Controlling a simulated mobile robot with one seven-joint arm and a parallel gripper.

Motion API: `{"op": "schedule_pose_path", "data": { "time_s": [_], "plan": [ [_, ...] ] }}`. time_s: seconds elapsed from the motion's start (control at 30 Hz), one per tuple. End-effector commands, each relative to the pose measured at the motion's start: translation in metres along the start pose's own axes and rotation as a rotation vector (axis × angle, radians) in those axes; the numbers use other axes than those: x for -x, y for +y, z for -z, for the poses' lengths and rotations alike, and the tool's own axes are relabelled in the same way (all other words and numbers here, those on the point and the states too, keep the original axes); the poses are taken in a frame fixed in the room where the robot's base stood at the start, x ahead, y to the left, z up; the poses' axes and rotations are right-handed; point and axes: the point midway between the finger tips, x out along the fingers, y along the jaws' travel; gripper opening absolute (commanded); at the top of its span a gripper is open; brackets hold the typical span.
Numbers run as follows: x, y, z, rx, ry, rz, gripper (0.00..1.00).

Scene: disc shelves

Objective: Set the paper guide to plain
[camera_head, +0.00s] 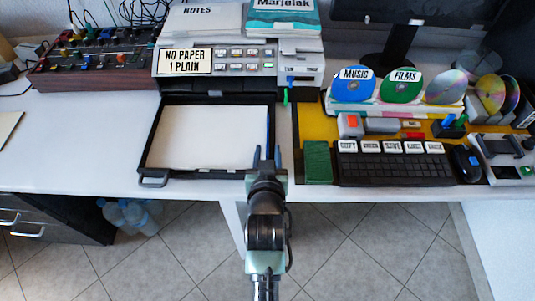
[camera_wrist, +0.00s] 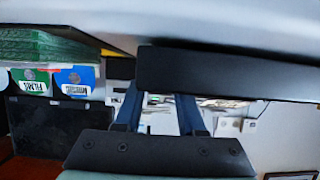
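The black paper tray (camera_head: 152,150) sits on the desk with its front at the desk edge and holds a white paper stack (camera_head: 210,136). The paper guide appears as a blue strip (camera_head: 268,128) along the tray's right side. The printer label (camera_head: 185,62) reads "NO PAPER 1 PLAIN". My gripper (camera_head: 267,157) is at the tray's front right corner, by the near end of the blue strip. Its two fingers are apart, with nothing seen held between them. In the wrist view my gripper (camera_wrist: 157,93) points at a black bar (camera_wrist: 230,75), likely the tray's edge, which hides part of a finger.
A green block (camera_head: 318,162) and keyboard (camera_head: 392,168) lie right of the tray. A green peg (camera_head: 285,97) stands behind the gripper near the printer (camera_head: 230,52). Labelled discs (camera_head: 354,85) stand at the back right. The desk (camera_head: 95,130) is clear left of the tray.

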Motion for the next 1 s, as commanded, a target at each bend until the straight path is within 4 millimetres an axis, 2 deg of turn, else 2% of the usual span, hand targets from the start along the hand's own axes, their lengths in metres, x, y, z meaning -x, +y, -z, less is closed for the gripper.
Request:
{"op": "schedule_pose_path", "data": {
  "time_s": [0.17, 0.5, 0.7, 1.0],
  "plan": [
    [0.013, 0.0, 0.0, -0.001, -0.002, 0.0, 0.39],
    [0.08, 0.0, 0.0, 0.0, -0.003, 0.001, 0.39],
    [0.112, 0.0, 0.0, 0.0, -0.002, 0.0, 0.39],
    [0.13, 0.0, 0.0, 0.0, 0.0, 0.0, 0.39]
  ]
}}
